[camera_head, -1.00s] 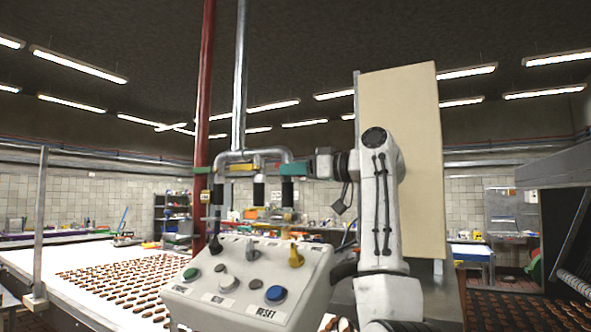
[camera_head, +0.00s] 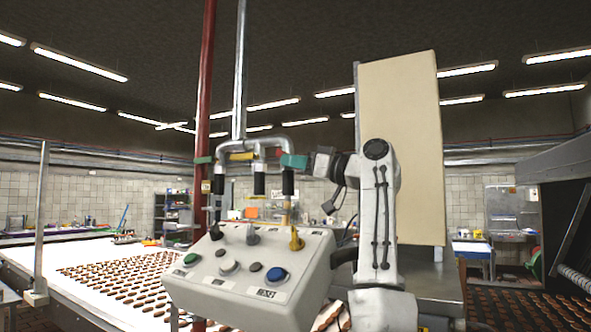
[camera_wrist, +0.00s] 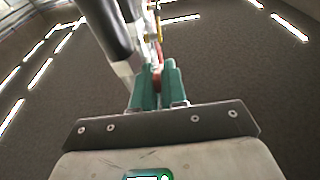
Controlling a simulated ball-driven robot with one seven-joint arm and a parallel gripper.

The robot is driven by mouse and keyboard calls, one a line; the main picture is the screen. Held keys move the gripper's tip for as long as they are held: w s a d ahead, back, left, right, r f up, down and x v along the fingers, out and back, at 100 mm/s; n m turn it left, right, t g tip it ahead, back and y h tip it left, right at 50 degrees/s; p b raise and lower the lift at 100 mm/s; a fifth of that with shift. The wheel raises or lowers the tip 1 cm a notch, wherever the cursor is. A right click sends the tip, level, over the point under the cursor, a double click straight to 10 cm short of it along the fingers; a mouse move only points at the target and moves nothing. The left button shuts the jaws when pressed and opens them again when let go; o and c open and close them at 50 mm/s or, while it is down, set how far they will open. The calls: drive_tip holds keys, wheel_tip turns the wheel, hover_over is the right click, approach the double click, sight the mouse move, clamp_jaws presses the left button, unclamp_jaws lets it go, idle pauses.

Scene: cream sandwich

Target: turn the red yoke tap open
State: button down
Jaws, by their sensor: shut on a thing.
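My gripper (camera_head: 285,160) reaches in from the right to the pipework at the top of the machine, its green fingers beside the right-hand downpipe. In the wrist view the two green fingers (camera_wrist: 157,68) are close together, shut on the red yoke tap (camera_wrist: 157,79). Only a narrow red strip of the tap shows between them; the rest is hidden by the fingers. How far the tap is turned cannot be told.
A yellow tap handle (camera_head: 243,156) and a green one (camera_head: 203,160) sit to the left on the same pipework. A control panel (camera_head: 240,265) stands below, with a conveyor (camera_head: 60,262) of biscuits behind it. A tall beige panel (camera_head: 402,150) stands behind my arm.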

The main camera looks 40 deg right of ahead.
drive_tip(key=shift+w+a+f+t+b, duration=0.1)
drive_tip(key=shift+f+t+b, duration=0.3)
drive_tip(key=shift+f+t, duration=0.1)
drive_tip(key=shift+w+r+t+y, duration=0.1)
drive_tip(key=shift+r+t+y, duration=0.05)
drive_tip(key=shift+t+y, duration=0.3)
drive_tip(key=c, duration=1.3)
unclamp_jaws()
drive_tip(key=shift+o, duration=0.2)
drive_tip(key=shift+b, duration=0.35)
